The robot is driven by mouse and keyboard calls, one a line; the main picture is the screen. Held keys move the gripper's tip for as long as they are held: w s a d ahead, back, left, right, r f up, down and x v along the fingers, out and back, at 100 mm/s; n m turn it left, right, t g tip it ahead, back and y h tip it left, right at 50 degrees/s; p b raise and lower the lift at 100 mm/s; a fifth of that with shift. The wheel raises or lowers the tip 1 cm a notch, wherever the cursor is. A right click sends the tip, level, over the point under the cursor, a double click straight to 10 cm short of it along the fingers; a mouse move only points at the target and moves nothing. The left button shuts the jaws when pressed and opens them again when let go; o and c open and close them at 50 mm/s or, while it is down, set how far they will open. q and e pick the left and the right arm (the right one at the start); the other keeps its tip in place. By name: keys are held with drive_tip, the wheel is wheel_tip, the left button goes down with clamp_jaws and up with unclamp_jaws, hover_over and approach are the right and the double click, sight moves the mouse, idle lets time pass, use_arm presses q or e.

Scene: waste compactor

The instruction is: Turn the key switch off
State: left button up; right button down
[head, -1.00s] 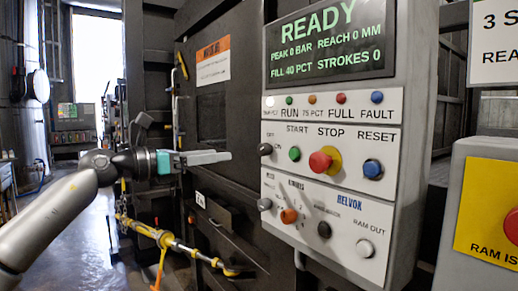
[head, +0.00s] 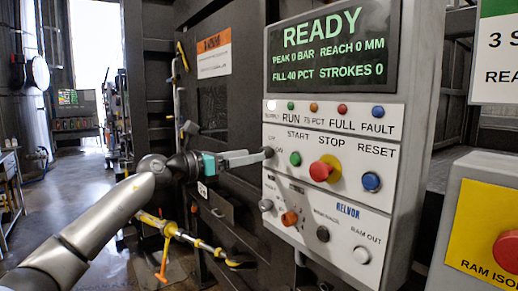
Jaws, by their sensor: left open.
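The key switch is the small dark knob (head: 268,152) at the left edge of the control panel (head: 345,190), beside the small OFF and ON lettering and left of the green START button. My left gripper (head: 262,156) comes in from the left with its pale fingers pointing at this knob. Its fingertips are at the knob in the picture; I cannot tell whether they touch it. The gripper is open, with nothing seen between the fingers. The exact angle of the switch is too small to read. My right gripper is not in view.
The panel also carries a green button (head: 295,159), a red stop button (head: 322,170), a blue reset button (head: 371,181) and an orange knob (head: 289,218). The display (head: 332,48) reads READY. A yellow box with a red button (head: 507,252) stands at right.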

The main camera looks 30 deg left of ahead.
sight(267, 153)
use_arm(q)
drive_tip(key=shift+p+x, duration=0.55)
drive_tip(key=shift+x, duration=1.45)
clamp_jaws()
